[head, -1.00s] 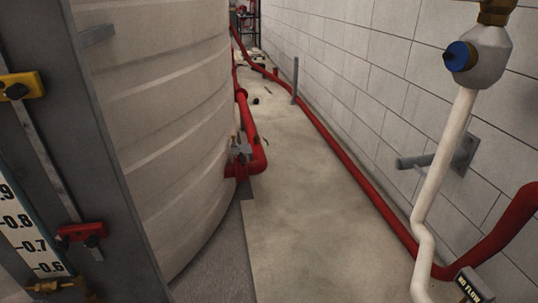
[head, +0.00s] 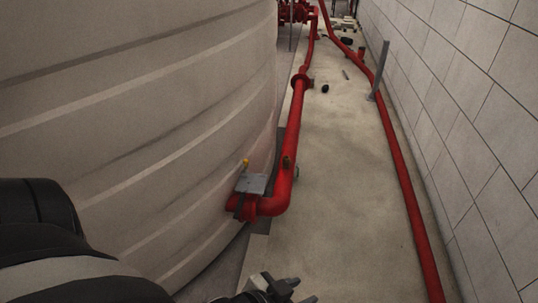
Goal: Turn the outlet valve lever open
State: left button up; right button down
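The tank's red outlet pipe (head: 289,180) leaves the tank low down and bends away along the floor. At its tank end is a grey fitting with a flat plate (head: 251,183) and a small yellow part (head: 245,162). This looks like the outlet valve, but I cannot make out the lever's position. My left gripper (head: 300,291) is at the bottom edge, partly cut off. Its visible fingertips are apart and nothing shows between them. It is nearer to me than the fitting and apart from it. My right gripper is not in view.
The large beige tank (head: 150,110) fills the left side. A long red floor pipe (head: 404,180) runs beside the block wall (head: 470,120), with a grey post (head: 379,70) near it. Bare concrete floor (head: 345,190) lies between the pipes. Small dark objects lie farther back.

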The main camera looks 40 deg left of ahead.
aim_at(240, 204)
jog(key=i, duration=0.35)
jog(key=u, duration=2.7)
jog(key=i, duration=0.5)
jog(key=z, duration=0.05)
